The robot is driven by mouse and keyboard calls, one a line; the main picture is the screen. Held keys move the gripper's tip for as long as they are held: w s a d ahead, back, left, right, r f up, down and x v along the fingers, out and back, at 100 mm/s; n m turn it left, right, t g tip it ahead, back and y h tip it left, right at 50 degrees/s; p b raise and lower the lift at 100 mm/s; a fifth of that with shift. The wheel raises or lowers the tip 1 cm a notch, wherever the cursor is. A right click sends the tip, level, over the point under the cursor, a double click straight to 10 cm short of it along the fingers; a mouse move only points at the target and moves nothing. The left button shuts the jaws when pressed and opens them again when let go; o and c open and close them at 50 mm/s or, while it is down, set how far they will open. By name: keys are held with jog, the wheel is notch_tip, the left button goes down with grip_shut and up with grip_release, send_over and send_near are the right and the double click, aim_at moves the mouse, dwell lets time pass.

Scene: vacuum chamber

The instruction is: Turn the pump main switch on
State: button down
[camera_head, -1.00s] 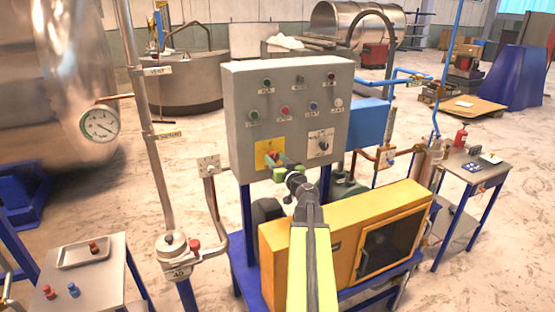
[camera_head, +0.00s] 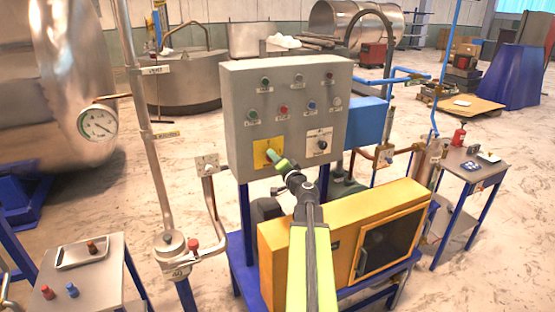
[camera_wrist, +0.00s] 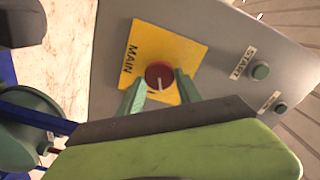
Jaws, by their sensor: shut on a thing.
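The main switch is a round red knob (camera_wrist: 158,73) with a white pointer line, on a yellow plate (camera_wrist: 184,49) marked MAIN. In the wrist view the pointer line points down, towards my gripper. The yellow plate (camera_head: 259,146) also shows low on the grey control panel (camera_head: 240,95) in the head view, where my fingers hide the knob. My gripper (camera_head: 271,156) is at the plate, its green fingers shut on the knob, one on each side.
Green, red and other coloured buttons and a second selector (camera_head: 321,144) sit on the same panel. A yellow pump housing (camera_head: 300,225) stands below it. A pipe with a valve (camera_head: 174,245) rises at the left.

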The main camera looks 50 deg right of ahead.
jog(key=m, duration=0.6)
jog(key=shift+s+d+f+m, duration=0.1)
jog(key=shift+s+d+m, duration=0.05)
jog(key=shift+m, duration=0.15)
dwell(0.5)
jog(key=c, duration=0.8)
grip_release()
jog(key=shift+c, duration=0.2)
